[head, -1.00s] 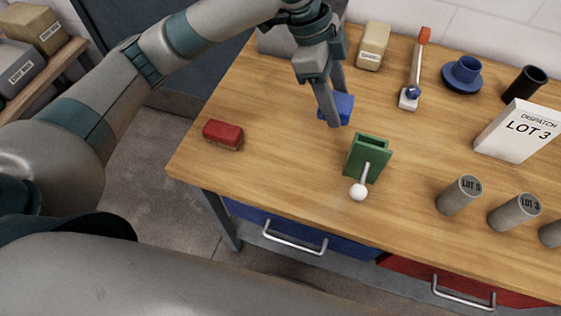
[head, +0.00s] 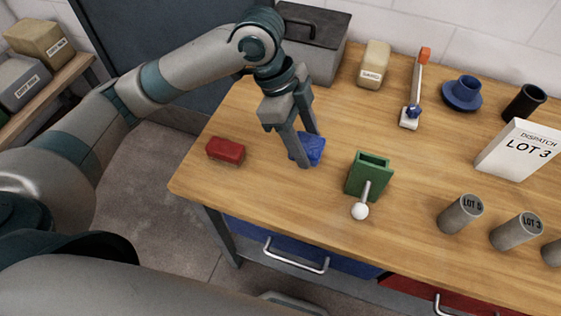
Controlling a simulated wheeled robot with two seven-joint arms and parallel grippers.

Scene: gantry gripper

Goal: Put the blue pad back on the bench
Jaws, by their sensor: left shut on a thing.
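The blue pad (head: 316,153) is between the fingers of my left gripper (head: 307,150), which is shut on it and points down. The pad is over the wooden bench top (head: 270,200), between the red block and the green holder. I cannot tell whether the pad touches the bench or hangs just above it. The fingers hide part of the pad. My right gripper is not in view.
A red block (head: 225,151) lies to the left, and a green holder with a white-knobbed lever (head: 368,178) stands to the right. Behind are a grey toolbox (head: 315,45), a beige block (head: 374,65) and an orange-tipped lever (head: 417,85). Bare wood lies in front.

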